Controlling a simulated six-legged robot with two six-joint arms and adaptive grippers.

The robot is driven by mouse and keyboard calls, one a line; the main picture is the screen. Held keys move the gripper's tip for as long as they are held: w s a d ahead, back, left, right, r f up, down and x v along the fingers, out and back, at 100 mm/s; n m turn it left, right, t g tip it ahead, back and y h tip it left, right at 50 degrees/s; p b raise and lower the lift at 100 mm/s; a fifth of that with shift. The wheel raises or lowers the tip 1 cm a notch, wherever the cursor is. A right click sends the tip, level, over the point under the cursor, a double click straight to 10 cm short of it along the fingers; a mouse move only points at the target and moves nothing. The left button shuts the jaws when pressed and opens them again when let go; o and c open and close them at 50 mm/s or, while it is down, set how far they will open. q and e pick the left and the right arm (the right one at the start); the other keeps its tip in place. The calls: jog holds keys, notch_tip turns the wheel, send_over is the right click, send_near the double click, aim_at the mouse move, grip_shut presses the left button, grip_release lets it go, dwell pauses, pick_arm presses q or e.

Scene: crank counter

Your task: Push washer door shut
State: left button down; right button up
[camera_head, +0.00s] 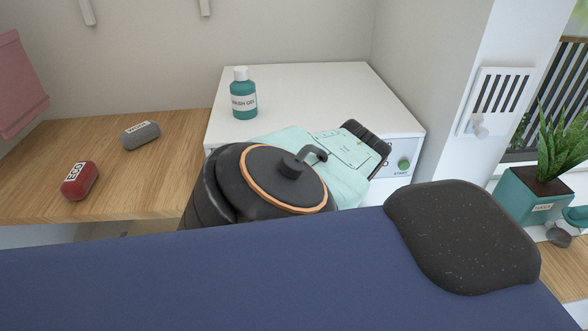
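The white washer (310,85) stands against the back wall, its top and upper right front showing, with a green START button (404,164). Its door is not visible; my arm and the blue body edge cover the lower front. A dark arm with a mint-coloured hand reaches up from the lower left of centre, so I take it as my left arm. Its gripper (370,146) lies over the washer's upper front edge, left of the START button. I cannot tell whether it is open, or whether it touches the washer. My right gripper is out of view.
A teal wash gel bottle (243,97) stands on the washer top. A wooden counter (140,180) at left holds a red ECO piece (79,181) and a grey labelled piece (140,135).

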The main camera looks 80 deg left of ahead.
pick_arm(q)
jog(key=shift+s+a, duration=0.25)
dwell(0.3)
jog(key=c, duration=1.2)
grip_release()
jog(key=shift+o, duration=0.2)
jog(key=shift+w, duration=0.15)
jog(key=w+d+n+b, duration=0.8)
jog(key=w+d+b, duration=0.2)
jog(key=w+d, duration=1)
jog(key=w, duration=0.2)
jog(key=shift+w+d, duration=0.15)
jog(key=shift+w, duration=0.15)
jog(key=shift+n, duration=0.3)
